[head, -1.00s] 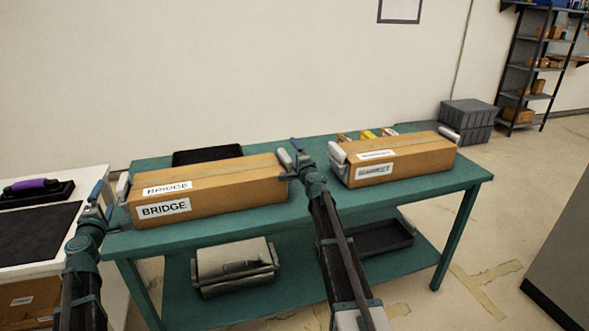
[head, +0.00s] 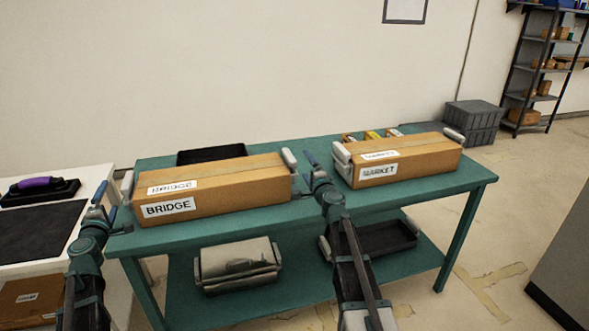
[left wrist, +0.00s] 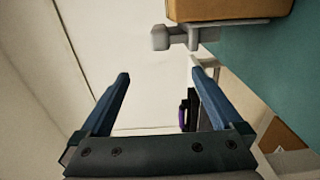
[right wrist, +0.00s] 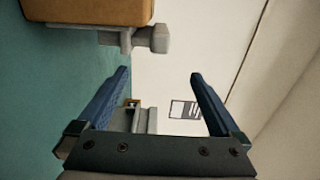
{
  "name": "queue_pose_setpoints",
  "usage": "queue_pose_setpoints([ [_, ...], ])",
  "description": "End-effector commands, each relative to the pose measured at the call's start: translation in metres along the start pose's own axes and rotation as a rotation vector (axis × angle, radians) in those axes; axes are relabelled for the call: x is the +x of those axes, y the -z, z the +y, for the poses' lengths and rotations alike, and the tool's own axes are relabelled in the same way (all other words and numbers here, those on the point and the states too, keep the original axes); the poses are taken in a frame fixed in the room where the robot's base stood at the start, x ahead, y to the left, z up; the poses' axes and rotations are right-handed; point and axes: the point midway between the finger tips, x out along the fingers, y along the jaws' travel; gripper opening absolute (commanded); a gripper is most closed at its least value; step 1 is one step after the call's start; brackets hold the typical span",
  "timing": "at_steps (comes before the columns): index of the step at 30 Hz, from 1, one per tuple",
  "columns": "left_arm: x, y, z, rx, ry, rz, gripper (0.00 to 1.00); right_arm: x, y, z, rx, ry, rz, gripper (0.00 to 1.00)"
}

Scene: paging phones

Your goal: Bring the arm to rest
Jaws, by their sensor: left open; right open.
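My left gripper (head: 107,203) is open and empty, just left of the brown box labelled BRIDGE (head: 225,195) on the green table. My right gripper (head: 307,176) is open and empty in the gap between that box and the box labelled MARKET (head: 410,165). Grey end pieces stand at the BRIDGE box's left end (head: 127,186) and right end (head: 290,160). In the left wrist view, open jaws (left wrist: 160,76) frame bare wall, with a grey end piece (left wrist: 182,37) beyond.
The green table (head: 465,180) has a lower shelf with a grey metal container (head: 237,264) and a black tray (head: 388,238). A white table (head: 95,180) with a black mat (head: 38,230) stands left. Grey crates (head: 472,115) stand behind right.

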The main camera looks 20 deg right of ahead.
Motion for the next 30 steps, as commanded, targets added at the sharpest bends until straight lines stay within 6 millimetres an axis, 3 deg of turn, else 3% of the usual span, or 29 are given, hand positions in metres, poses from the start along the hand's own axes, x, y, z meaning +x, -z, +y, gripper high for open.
queue_pose_setpoints([
  [1,0.0,0.0,0.0,0.0,0.0,0.0,1.0,-0.011,0.0,0.0,0.0,0.0,0.001,1.0],
  [4,0.0,0.0,0.0,0.0,0.0,0.0,1.0,-0.018,0.0,0.0,0.0,0.0,0.0,1.0],
  [17,0.0,0.0,0.0,0.0,0.0,0.0,1.0,-0.015,0.0,0.0,0.0,0.0,0.0,1.0],
  [23,0.0,0.0,0.0,0.0,0.0,0.0,1.0,-0.001,0.001,0.0,0.0,0.0,-0.001,1.0],
  [30,0.0,0.0,0.0,0.0,0.0,0.0,1.0,0.035,0.001,0.0,0.0,0.0,-0.001,1.0],
])
